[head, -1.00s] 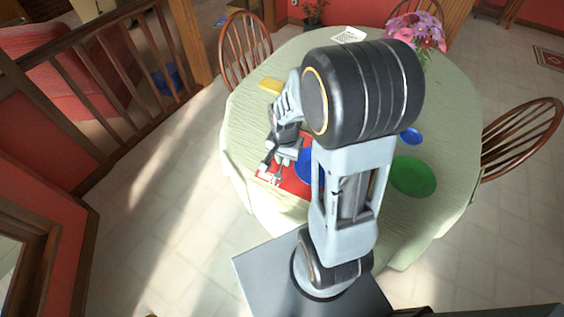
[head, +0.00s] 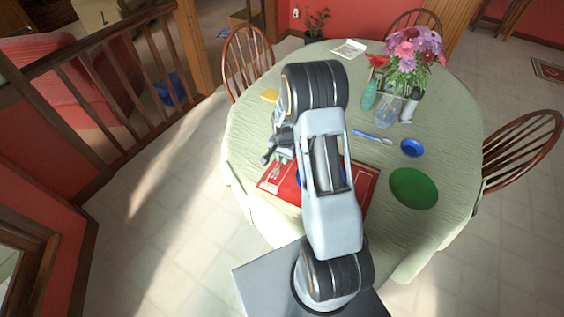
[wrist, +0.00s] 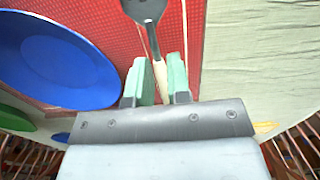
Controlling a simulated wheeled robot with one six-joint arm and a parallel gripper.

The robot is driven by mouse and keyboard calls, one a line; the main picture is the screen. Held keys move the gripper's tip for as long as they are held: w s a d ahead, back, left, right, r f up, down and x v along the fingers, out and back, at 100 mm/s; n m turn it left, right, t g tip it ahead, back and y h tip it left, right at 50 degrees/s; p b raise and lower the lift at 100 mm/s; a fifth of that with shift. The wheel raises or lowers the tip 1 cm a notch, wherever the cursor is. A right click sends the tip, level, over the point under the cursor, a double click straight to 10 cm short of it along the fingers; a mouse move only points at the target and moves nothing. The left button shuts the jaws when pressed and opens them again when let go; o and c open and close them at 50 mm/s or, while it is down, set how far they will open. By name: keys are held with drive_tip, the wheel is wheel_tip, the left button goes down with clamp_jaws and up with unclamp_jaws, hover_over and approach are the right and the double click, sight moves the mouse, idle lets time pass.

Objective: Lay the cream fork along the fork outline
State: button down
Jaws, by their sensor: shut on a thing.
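My gripper (wrist: 157,85), with mint-green finger pads, is shut on the cream handle of the cream fork (wrist: 161,82). The fork's dark grey head points to the top of the wrist view and is cut off by its edge. Below is the red placemat (wrist: 100,14), with thin pale lines on either side of the fork; the fork outline itself cannot be clearly told there. In the head view the gripper (head: 268,158) is over the left part of the placemat (head: 361,187), near pale markings. My arm hides the placemat's middle. Whether the fork touches the mat is unclear.
A blue plate (wrist: 55,60) lies on the placemat beside the gripper. A green plate (head: 413,188), blue bowl (head: 412,147) and blue utensil (head: 372,136) lie to the right. A flower vase (head: 385,110) stands behind; a yellow item (head: 270,95) lies at the left rear.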

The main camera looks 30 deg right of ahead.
sight(283, 167)
drive_tip(key=f, duration=0.3)
drive_tip(key=shift+w+d+f, duration=0.1)
drive_tip(key=shift+w, duration=0.2)
drive_tip(key=shift+f, duration=0.3)
drive_tip(key=shift+f, duration=0.2)
drive_tip(key=c, duration=1.1)
unclamp_jaws()
drive_tip(key=shift+r, duration=0.15)
